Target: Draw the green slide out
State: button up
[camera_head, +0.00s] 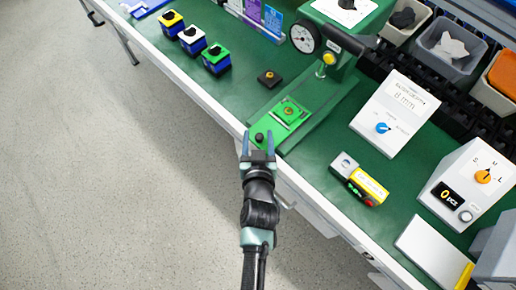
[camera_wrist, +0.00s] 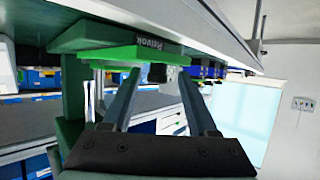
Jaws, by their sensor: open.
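The green slide (camera_head: 275,125) sits at the front of the green press base, near the bench's front edge. A black knob (camera_head: 259,137) stands on its near end. The slide also shows in the wrist view (camera_wrist: 112,53), which is upside down, with the knob (camera_wrist: 157,73) between my fingertips in the picture. My gripper (camera_head: 258,143) reaches in from the front edge, open, its two fingers on either side of the knob. I cannot tell whether a finger touches it. A small part with a brass-coloured piece (camera_head: 289,111) lies on the slide.
A press with a dial gauge (camera_head: 304,37) stands behind the slide. A small black block (camera_head: 269,78) is to the left. A yellow-and-white device (camera_head: 360,182) and a white box with a blue dial (camera_head: 388,118) are to the right. The floor in front is clear.

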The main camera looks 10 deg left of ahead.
jog(key=v, duration=1.2)
jog(key=shift+s, duration=0.15)
